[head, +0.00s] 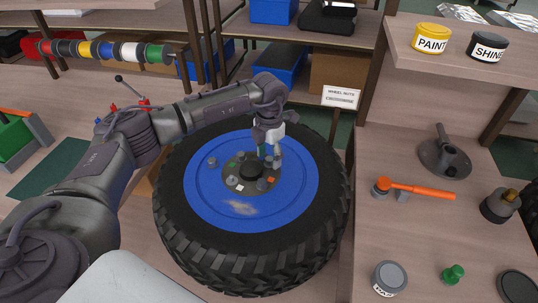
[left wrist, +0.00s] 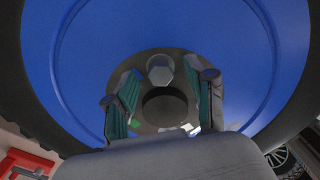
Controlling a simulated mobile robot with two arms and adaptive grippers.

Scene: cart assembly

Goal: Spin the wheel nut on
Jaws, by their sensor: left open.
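A big black tyre (head: 320,235) with a blue rim (head: 205,200) lies flat below my left arm. Its dark hub plate (head: 236,186) has a black centre hub (head: 252,170), small coloured squares and grey nut-like pieces. My left gripper (head: 271,160) points down at the far right side of the hub, with its fingers apart. In the left wrist view, a grey hexagonal wheel nut (left wrist: 160,68) shows between the open fingers (left wrist: 160,82). Whether they touch it, I cannot tell. My right gripper is not in view.
A "wheel nuts" sign (head: 341,96) stands behind the tyre. The right bench holds an orange-handled tool (head: 418,189), a grey tin (head: 389,277) and a green knob (head: 453,274). Paint (head: 431,38) and shine (head: 487,47) tins stand on the upper shelf.

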